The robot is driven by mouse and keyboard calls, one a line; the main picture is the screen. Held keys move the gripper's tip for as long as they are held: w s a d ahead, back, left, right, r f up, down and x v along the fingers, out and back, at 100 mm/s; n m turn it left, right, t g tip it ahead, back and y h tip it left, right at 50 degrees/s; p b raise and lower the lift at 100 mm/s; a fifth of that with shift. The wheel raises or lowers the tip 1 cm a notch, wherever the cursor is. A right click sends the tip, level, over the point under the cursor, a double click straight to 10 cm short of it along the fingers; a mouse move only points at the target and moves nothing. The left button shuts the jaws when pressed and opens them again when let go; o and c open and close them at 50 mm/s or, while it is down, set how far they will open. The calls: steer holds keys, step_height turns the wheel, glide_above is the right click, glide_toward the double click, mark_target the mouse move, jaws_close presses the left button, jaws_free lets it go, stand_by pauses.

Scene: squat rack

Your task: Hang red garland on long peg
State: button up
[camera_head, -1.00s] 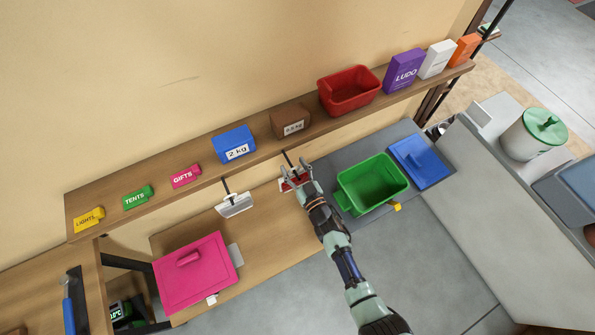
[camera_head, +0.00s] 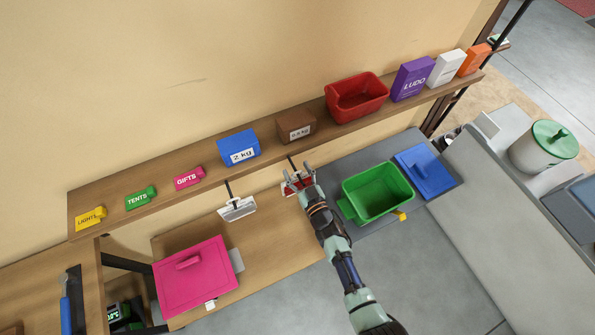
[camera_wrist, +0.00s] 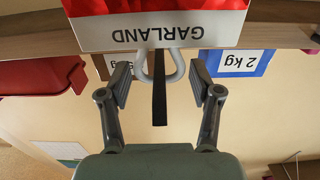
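The red garland (camera_wrist: 160,8) is a red pack with a white GARLAND label, seen upside down at the top of the wrist view. Its grey loop (camera_wrist: 180,68) shows on both sides of a black peg (camera_wrist: 159,90); I cannot tell whether the peg bears its weight. In the head view the garland (camera_head: 295,188) is below the shelf, partly hidden by my gripper (camera_head: 302,176). In the wrist view my gripper (camera_wrist: 160,85) is open, its fingers apart on either side of the peg and clear of the loop.
A white pack (camera_head: 237,208) hangs from another peg to the left. The shelf (camera_head: 105,190) above carries a blue 2 kg box (camera_head: 236,142), a brown box (camera_head: 290,121) and a red bin (camera_head: 340,112). A green bin (camera_head: 372,203) stands right of my arm, a pink box (camera_head: 190,285) lower left.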

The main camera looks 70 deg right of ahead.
steer(key=o, duration=0.3)
steer(key=v, duration=1.2)
steer(key=shift+a, duration=0.1)
